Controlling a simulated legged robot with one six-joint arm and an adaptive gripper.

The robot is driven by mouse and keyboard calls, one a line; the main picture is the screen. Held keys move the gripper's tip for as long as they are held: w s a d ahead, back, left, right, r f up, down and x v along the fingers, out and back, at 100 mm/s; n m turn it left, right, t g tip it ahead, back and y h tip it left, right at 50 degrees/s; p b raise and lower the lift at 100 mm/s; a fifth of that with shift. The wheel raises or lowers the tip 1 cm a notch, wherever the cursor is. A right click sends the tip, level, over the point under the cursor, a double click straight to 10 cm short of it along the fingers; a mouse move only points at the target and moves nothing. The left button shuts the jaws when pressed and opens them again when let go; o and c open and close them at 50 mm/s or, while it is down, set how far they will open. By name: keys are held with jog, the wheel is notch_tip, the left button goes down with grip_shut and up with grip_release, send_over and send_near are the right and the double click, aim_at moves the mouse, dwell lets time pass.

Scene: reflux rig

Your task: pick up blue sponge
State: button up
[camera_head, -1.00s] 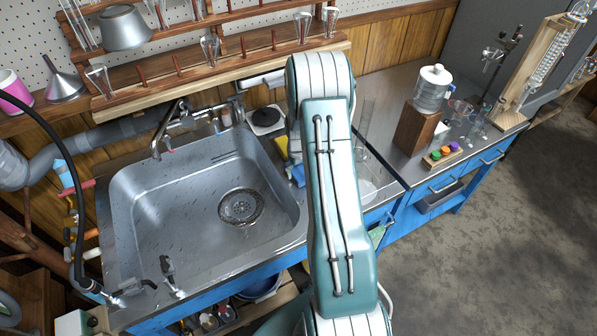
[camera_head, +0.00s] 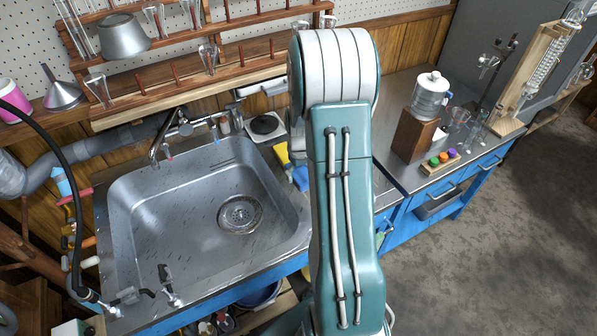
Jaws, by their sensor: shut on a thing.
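The blue sponge (camera_head: 301,178) shows as a small patch on the counter side just right of the sink, at the left edge of my arm. Most of it is hidden by my arm. My gripper (camera_head: 297,157) shows only as a grey sliver just above the sponge, beside the raised arm. It is shut on the blue sponge. The fingertips are hidden, and I cannot tell whether the sponge is clear of the surface.
A yellow sponge (camera_head: 283,153) lies just left of the blue one. The steel sink (camera_head: 165,225) is to the left, with its faucet (camera_head: 160,140) behind. A wooden glassware rack (camera_head: 180,85) overhangs the back. A wooden block (camera_head: 412,137) bearing a jar stands right.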

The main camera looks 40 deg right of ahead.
jog(key=s+a+r, duration=0.3)
jog(key=s+a, duration=0.1)
jog(key=s, duration=0.3)
jog(key=shift+r, duration=0.25)
jog(key=shift+w, duration=0.1)
dwell(0.5)
